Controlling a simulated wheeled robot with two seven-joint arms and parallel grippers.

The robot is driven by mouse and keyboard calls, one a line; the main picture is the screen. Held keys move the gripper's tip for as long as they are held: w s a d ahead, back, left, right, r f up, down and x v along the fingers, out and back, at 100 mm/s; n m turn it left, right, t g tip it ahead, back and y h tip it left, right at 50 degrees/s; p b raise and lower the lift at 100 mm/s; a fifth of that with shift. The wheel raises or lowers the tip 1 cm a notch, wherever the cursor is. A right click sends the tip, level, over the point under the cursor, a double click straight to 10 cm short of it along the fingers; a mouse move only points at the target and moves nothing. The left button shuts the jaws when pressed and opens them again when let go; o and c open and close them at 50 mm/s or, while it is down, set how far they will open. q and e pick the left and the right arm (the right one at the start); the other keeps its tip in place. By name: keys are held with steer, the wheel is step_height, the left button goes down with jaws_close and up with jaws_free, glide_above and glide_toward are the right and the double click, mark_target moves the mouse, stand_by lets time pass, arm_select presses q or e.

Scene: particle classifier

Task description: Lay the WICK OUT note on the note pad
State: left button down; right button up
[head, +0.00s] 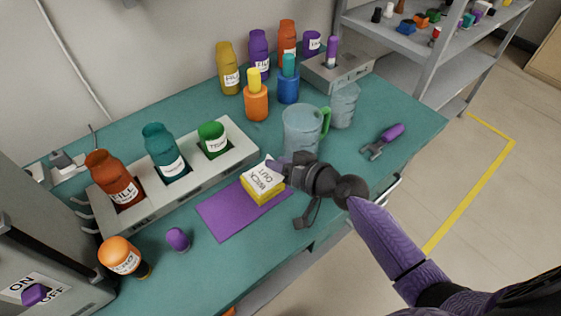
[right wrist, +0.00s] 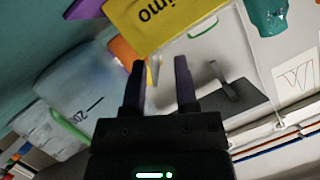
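The white WICK OUT note (head: 264,176) lies on top of a yellow block-like stack (head: 254,196), which looks like the note pad, in the middle of the teal table. My right gripper (head: 277,164) is at the note's upper right edge. In the right wrist view its two fingers (right wrist: 160,72) stand apart, with nothing clearly gripped between them. A yellow surface (right wrist: 150,22) with dark letters is just beyond the fingertips there. I cannot tell whether the fingers touch the note. My left gripper is not in view.
A clear measuring jug (head: 300,126) stands close behind my right gripper. A grey rack (head: 223,158) with bottles is behind left. The table's right end is mostly clear.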

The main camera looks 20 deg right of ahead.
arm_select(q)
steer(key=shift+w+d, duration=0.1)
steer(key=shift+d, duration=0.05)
arm_select(e)
steer(key=shift+r, duration=0.2)
steer(key=shift+r+p, duration=0.65)
steer(key=shift+p, duration=0.25)
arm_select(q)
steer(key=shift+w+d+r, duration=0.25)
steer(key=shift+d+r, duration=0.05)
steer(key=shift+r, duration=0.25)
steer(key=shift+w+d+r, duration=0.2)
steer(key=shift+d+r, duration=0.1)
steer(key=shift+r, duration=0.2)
arm_select(e)
steer(key=v, duration=1.2)
steer(key=shift+f, duration=0.15)
